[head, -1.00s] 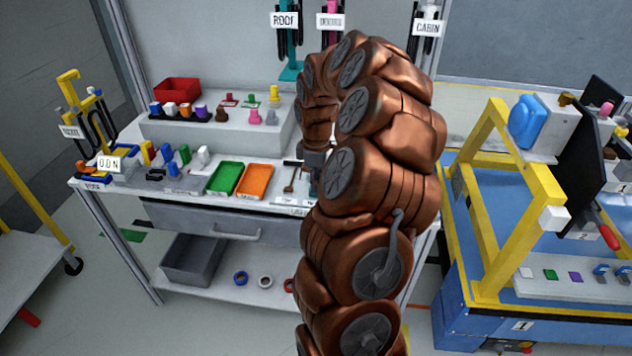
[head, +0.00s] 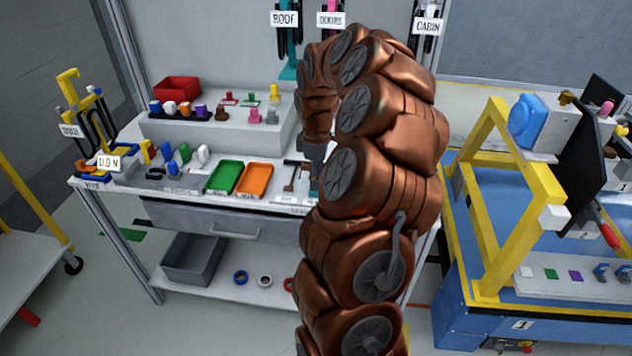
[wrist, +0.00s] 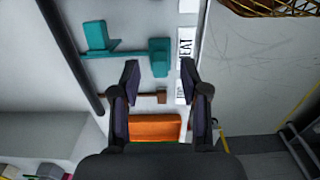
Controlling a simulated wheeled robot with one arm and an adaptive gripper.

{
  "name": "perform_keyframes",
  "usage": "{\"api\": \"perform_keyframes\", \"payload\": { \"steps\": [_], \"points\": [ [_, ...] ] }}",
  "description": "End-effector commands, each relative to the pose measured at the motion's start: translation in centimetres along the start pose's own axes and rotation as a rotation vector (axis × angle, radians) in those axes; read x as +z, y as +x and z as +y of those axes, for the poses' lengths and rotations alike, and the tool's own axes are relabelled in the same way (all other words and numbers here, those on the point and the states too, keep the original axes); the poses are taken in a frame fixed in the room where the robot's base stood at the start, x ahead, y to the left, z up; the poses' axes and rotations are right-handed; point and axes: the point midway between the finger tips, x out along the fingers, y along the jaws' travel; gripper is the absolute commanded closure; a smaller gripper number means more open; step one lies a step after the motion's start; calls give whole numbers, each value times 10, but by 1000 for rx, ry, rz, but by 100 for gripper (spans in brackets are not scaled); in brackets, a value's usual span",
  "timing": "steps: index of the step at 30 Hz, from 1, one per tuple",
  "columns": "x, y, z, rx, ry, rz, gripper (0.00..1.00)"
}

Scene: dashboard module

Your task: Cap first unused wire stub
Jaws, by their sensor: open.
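My gripper (wrist: 159,78) is open and empty in the wrist view, its two dark fingers spread above the workbench. Below and between the fingers lie a teal tool (wrist: 158,58) and a small brown bar-shaped tool (wrist: 135,97). In the head view my copper arm hides much of the right end of the bench, and the fingers cannot be made out there. I cannot pick out a wire stub or its cap for certain. The dashboard module may be the dark panel (head: 574,170) on the yellow frame at right.
The workbench holds a green tray (head: 224,177), an orange tray (head: 255,180) and a raised step (head: 215,130) with several small coloured parts. A red bin (head: 177,89) stands at the back. A yellow frame (head: 478,240) stands on a blue base at right.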

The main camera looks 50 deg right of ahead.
Motion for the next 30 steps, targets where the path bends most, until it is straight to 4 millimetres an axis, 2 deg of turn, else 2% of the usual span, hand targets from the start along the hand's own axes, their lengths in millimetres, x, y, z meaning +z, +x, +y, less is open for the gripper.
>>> {"api": "perform_keyframes", "payload": {
  "steps": [6, 13, 20, 30],
  "points": [
    [-1, -45, 1, 5, 1, 4, 55],
    [0, -82, 1, 6, 1, 4, 55],
    [0, -96, -1, 0, -1, 2, 55],
    [0, -98, -1, 0, -1, 2, 55]
  ]
}}
